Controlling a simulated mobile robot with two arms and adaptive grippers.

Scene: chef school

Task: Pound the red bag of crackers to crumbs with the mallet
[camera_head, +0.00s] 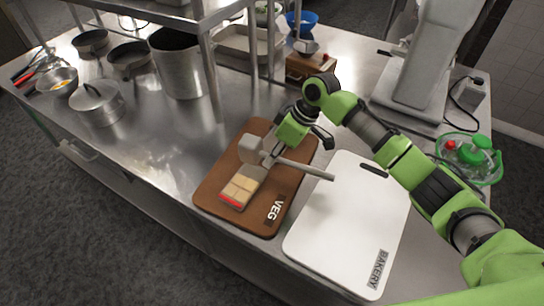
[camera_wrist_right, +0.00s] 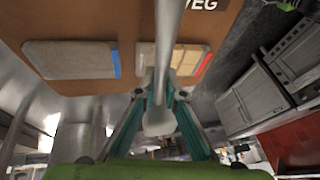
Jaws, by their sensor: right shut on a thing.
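The red bag of crackers (camera_head: 242,186), a clear pack with a red end strip, lies flat on the brown board marked VEG (camera_head: 212,188). In the wrist view the bag (camera_wrist_right: 190,62) is partly behind the mallet handle. My right gripper (camera_head: 271,156) is shut on the grey mallet (camera_head: 306,170), close to its head, and holds it over the board. The blocky mallet head (camera_head: 251,150) is at the left, just beyond the bag in the picture; the handle points right toward the white board. My left gripper is not in view.
A grey pack with a blue end strip (camera_wrist_right: 72,60) lies on the brown board beside the red bag. A white board marked BAKERY (camera_head: 345,225) is at the right. Pots (camera_head: 97,103) and shelf posts (camera_head: 209,75) stand behind left; a green basket (camera_head: 468,158) is at the right.

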